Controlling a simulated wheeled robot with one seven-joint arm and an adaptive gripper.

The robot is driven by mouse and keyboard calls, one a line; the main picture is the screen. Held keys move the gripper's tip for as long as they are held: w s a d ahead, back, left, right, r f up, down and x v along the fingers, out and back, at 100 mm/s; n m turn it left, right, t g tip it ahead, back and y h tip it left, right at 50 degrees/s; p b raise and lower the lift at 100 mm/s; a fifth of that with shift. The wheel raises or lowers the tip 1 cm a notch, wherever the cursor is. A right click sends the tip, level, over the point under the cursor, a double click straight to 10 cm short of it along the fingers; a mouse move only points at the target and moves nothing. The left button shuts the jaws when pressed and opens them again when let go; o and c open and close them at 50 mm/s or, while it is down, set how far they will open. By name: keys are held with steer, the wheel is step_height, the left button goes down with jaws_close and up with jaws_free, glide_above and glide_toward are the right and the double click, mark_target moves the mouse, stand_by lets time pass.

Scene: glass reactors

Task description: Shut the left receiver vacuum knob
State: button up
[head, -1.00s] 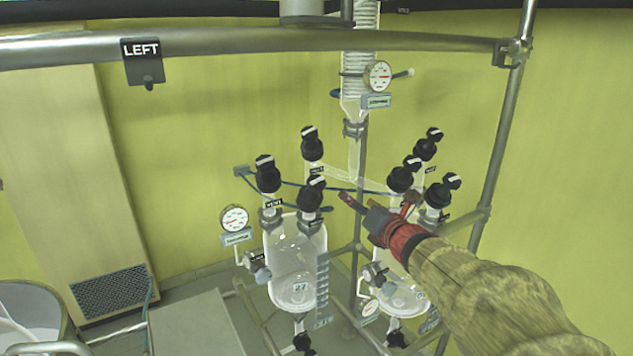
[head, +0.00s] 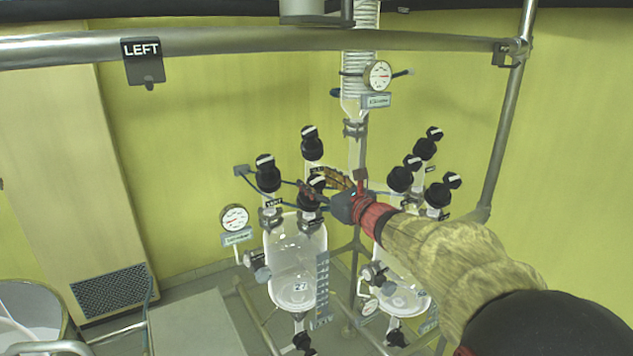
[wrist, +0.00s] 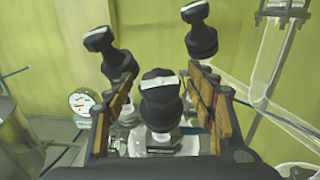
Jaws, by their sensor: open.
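The left receiver (head: 297,262) is a clear glass vessel with three black knobs on top. Its front-right knob (head: 314,187) is partly covered by my gripper (head: 323,184) in the head view. In the wrist view this black knob (wrist: 160,92), with a pale bar on top, stands upright between the open fingers of my gripper (wrist: 163,105). A gap shows on each side of it. The left knob (head: 266,172) has a VENT tag below it. The back knob (head: 311,143) stands behind. I cannot read the front-right knob's tag.
The right receiver (head: 400,285) with its own black knobs (head: 401,178) stands close by, beside my arm. A pressure gauge (head: 234,218) is left of the left receiver. A metal rail (head: 240,43) crosses above. Thin blue hoses run by the knobs.

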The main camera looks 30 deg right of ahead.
steer(key=shift+w, duration=0.3)
steer(key=shift+c, duration=0.5)
steer(key=c, duration=1.1)
steer(key=m+h+b, duration=0.1)
steer(key=b, duration=0.1)
steer(key=shift+a+f+b, duration=0.1)
steer(key=shift+f+b, duration=0.05)
steer(key=shift+b, duration=0.25)
steer(key=m+h+b, duration=0.1)
steer(key=b, duration=0.3)
steer(key=shift+f+m+h, duration=0.15)
steer(key=shift+m+h, duration=0.15)
steer(key=m+h+b, duration=0.2)
steer(key=b, duration=0.4)
steer(key=shift+m+g, duration=0.3)
steer(key=m+h+b, duration=0.1)
steer(key=h+b, duration=0.1)
steer(key=shift+m+b, duration=0.3)
steer(key=shift+b, duration=0.05)
steer(key=shift+r+m+g+h+b, duration=0.2)
steer(key=shift+m+g+h+b, duration=0.45)
steer(key=shift+b, duration=0.2)
